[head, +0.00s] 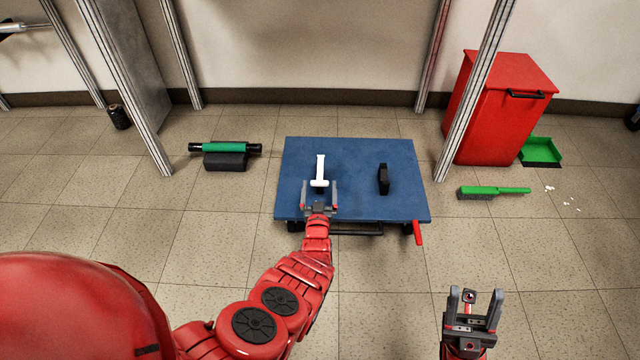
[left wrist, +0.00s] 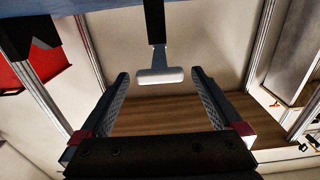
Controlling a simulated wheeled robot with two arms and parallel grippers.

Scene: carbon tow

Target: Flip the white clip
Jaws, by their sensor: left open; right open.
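The white clip (head: 320,170) stands out at the left part of the blue tabletop (head: 350,160), a narrow white piece with a wider crossbar at its near end. My left gripper (head: 320,190) is open just in front of the clip, at the table's near edge. In the left wrist view the clip's pale crossbar (left wrist: 160,76) shows beyond and between the open fingertips, with a dark strip running up from it; no finger visibly touches it. My right gripper (head: 470,297) is open and empty, low at the right, apart from the table.
A red bin (head: 500,110), green dustpan (head: 541,152) and green brush (head: 490,191) are right. A green roller (head: 225,148) lies left.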

